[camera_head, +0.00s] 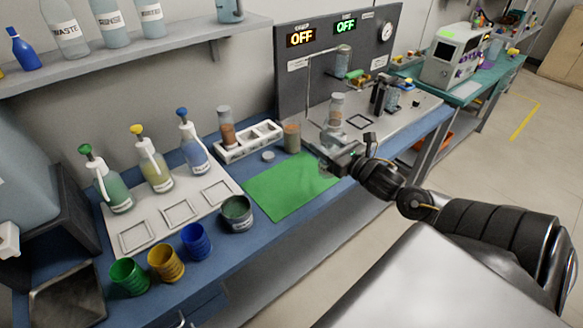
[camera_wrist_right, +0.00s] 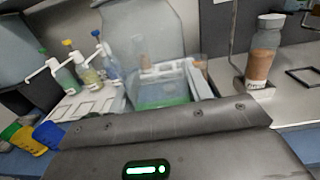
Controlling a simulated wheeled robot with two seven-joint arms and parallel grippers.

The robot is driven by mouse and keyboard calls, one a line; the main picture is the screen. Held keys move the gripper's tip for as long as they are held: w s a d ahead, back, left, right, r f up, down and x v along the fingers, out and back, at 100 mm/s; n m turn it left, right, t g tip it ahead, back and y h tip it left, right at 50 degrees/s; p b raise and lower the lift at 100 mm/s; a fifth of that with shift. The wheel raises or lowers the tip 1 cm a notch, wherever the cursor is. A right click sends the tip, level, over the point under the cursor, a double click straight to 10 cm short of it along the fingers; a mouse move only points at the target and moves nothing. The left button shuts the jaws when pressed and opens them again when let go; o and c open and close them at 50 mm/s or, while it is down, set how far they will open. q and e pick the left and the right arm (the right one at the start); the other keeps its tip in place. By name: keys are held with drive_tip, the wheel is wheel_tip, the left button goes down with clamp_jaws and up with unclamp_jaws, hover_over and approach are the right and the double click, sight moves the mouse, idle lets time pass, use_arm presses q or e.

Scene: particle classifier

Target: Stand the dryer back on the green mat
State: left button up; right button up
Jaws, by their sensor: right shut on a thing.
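The green mat (camera_head: 290,187) lies flat on the blue bench, and its middle is bare. It also shows low in the right wrist view (camera_wrist_right: 160,104). My right gripper (camera_head: 328,150) is shut on a clear, see-through vessel (camera_head: 330,136), apparently the dryer. The gripper is at the mat's far right corner. In the right wrist view the vessel (camera_wrist_right: 150,35) fills the upper middle, and the rack and mat show through it. Its lower end is hard to make out, so I cannot tell whether it touches anything. My left gripper is not in view.
A brown-filled jar (camera_head: 291,137) and white cap (camera_head: 268,156) are behind the mat, beside a white rack (camera_head: 250,143). A dark open jar (camera_head: 237,212) is at its left. A capped bottle (camera_head: 336,108) stands on the grey machine (camera_head: 405,118). Pump bottles (camera_head: 155,170) stand farther left.

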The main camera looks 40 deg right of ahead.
drive_tip(key=w+a+f+p, duration=0.2)
drive_tip(key=w+f+p, duration=0.1)
drive_tip(key=w+f, duration=0.9)
drive_tip(key=shift+w+a+f, duration=0.25)
drive_tip(key=shift+w+a, duration=0.05)
drive_tip(key=shift+w, duration=0.4)
drive_tip(key=o, duration=1.2)
drive_tip(key=shift+f, duration=0.15)
